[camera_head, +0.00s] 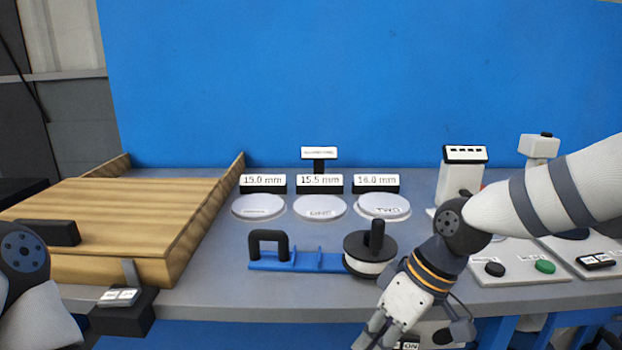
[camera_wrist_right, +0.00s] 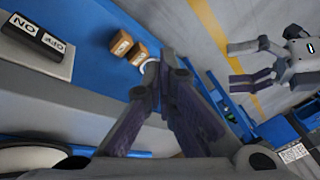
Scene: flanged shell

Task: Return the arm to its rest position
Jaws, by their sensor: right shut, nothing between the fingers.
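My right arm comes in from the right in the head view. Its gripper (camera_head: 372,338) points down and left at the table's front edge, in front of the black-and-white round part with an upright knob (camera_head: 370,249). In the right wrist view the fingers of this gripper (camera_wrist_right: 163,78) come together at the tips, with nothing between them. The round part sits at the right end of a blue fixture (camera_head: 300,261) with a black handle, apart from the gripper. My left arm shows only partly at the lower left; its gripper is out of view.
Three round plates (camera_head: 319,207) stand before black signs reading 15.0, 15.5 and 16.0 mm. A wooden box (camera_head: 120,215) is at left. A panel with black and green buttons (camera_head: 520,268) is at right. A blue wall (camera_head: 350,80) closes the back.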

